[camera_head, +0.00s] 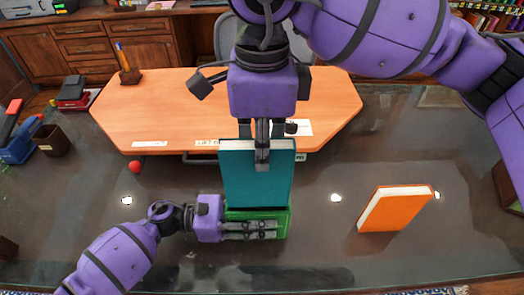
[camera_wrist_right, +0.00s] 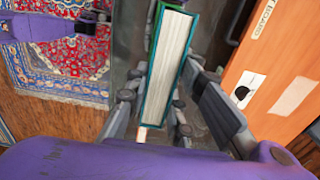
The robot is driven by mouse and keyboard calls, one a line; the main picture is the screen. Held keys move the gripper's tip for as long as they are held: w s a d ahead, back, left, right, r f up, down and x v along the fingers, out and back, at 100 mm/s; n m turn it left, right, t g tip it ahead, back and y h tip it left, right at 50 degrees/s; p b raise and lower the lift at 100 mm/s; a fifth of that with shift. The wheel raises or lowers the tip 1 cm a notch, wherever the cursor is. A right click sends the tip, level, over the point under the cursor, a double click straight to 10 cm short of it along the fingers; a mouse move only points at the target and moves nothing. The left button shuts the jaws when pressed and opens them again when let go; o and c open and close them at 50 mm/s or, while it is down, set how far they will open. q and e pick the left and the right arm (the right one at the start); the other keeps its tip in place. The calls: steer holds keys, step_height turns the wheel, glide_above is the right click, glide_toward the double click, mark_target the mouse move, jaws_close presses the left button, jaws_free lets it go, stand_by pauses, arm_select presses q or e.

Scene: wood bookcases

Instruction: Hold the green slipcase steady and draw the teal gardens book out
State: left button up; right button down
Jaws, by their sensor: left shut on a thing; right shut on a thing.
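The teal gardens book (camera_head: 257,180) stands upright, its lower part inside the green slipcase (camera_head: 270,214) on the dark glossy table. My right gripper (camera_head: 262,150) comes from above and is shut on the book's top edge. In the right wrist view the book (camera_wrist_right: 168,70) shows its pale page edge between the fingers (camera_wrist_right: 160,115). My left gripper (camera_head: 250,230) is shut on the slipcase from the left side, its fingers across the front face. A bit of green slipcase (camera_wrist_right: 155,30) shows beyond the book in the right wrist view.
An orange book (camera_head: 397,208) stands on the dark table at the right. A light wood desk board (camera_head: 160,105) lies behind the slipcase. A red ball (camera_head: 135,167) and a brown cup (camera_head: 52,140) are at the left. The table between slipcase and orange book is clear.

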arm_select(q)
steer(key=o, duration=1.3)
steer(key=shift+o, duration=0.2)
steer(key=a, duration=1.2)
